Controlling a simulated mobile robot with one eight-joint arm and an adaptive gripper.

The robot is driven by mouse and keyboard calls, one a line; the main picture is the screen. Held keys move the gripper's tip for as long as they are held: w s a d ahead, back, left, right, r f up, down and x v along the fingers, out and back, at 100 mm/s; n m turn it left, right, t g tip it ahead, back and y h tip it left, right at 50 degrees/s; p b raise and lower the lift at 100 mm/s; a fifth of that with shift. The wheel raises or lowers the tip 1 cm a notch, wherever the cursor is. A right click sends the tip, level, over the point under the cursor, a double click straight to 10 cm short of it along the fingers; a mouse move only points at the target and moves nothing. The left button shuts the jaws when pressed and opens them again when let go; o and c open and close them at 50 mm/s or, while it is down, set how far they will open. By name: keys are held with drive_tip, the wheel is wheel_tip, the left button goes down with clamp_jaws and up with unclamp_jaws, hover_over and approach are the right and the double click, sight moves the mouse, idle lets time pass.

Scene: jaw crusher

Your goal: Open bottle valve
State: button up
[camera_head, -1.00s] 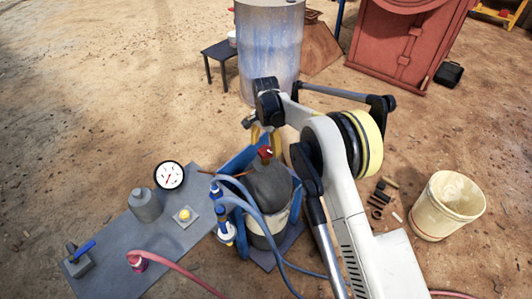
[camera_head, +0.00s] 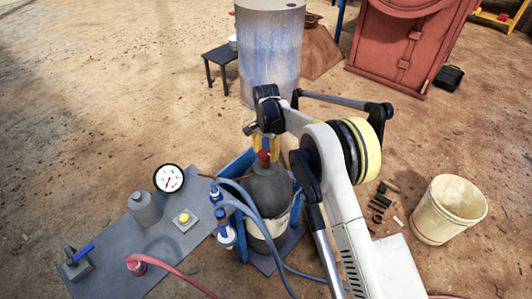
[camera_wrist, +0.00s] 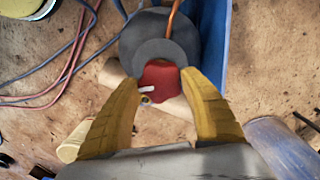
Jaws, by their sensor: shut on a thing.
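The grey bottle (camera_head: 270,186) stands in a blue holder (camera_head: 240,163), with a pale band around its lower body. Its red valve knob (camera_head: 264,156) sits on top. In the wrist view the red knob (camera_wrist: 160,80) has a small white mark on its left side, and the dark grey bottle (camera_wrist: 143,30) lies behind it. My gripper (camera_head: 264,142) comes down on the knob from above. In the wrist view the two yellow fingers of my gripper (camera_wrist: 160,78) close in on the knob from both sides.
Blue hoses (camera_head: 262,225) loop in front of the bottle. A metal drum (camera_head: 270,60) stands behind; a cream bucket (camera_head: 449,208) stands at right.

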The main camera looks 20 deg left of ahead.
drive_tip(key=n, duration=0.5)
drive_tip(key=shift+p, duration=0.3)
drive_tip(key=n, duration=0.4)
drive_tip(key=shift+n, duration=0.4)
drive_tip(key=n, duration=0.5)
drive_tip(key=shift+n+p, duration=0.3)
drive_tip(key=shift+n, duration=2)
drive_tip(key=o, duration=1.2)
